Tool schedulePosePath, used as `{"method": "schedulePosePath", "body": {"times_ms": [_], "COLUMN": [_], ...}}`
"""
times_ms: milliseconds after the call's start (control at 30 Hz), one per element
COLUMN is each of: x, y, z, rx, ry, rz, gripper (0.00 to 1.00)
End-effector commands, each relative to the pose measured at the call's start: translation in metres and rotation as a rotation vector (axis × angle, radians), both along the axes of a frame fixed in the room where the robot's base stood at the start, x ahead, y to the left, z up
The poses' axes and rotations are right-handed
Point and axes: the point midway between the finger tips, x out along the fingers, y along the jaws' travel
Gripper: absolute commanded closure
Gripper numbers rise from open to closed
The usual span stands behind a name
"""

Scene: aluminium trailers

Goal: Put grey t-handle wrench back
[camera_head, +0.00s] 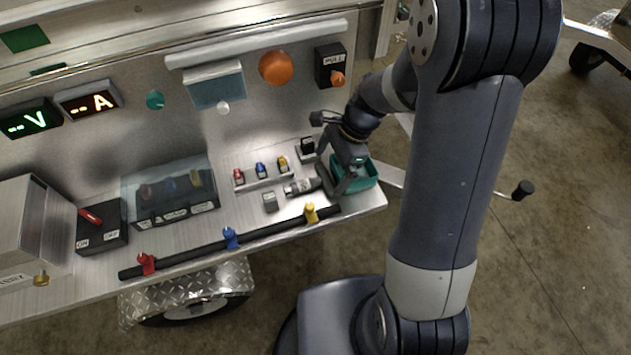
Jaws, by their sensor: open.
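My gripper (338,188) is at the right end of the metal shelf, pointing down, with its jaws open. It is in front of a teal tray (369,175) and hides part of it. A short grey cylindrical piece (299,187) lies on the shelf just left of the gripper. I cannot tell whether it is part of the t-handle wrench. No T-shape shows clearly; the gripper may hide it. I cannot tell whether the fingers touch anything.
Red, blue and yellow connectors sit in a small row (262,179). A grey block (270,202) stands in front of them. A black bar with coloured clamps (231,238) runs along the shelf's front. A clear-covered box (170,193) and a switch box (101,227) stand left.

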Motion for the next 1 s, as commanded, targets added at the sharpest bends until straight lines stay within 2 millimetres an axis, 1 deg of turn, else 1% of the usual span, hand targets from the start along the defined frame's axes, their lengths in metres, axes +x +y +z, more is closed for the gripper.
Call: {"method": "schedulePosePath", "body": {"times_ms": [33,200,300,500,567,1000], "x": [-0.002,-0.004,-0.004,-0.004,-0.004,-0.004], "y": [0.004,0.013,0.015,0.015,0.015,0.015], "z": [-0.01,-0.031,-0.036,-0.035,-0.035,-0.035], "rx": [0.0,0.0,-0.001,0.0,0.0,0.0], "ry": [0.005,0.004,0.002,0.001,0.001,0.001], "rz": [0.002,0.002,0.002,0.002,0.002,0.0], "gripper": [0.0,0.0,0.0,0.0,0.04,0.4]}}
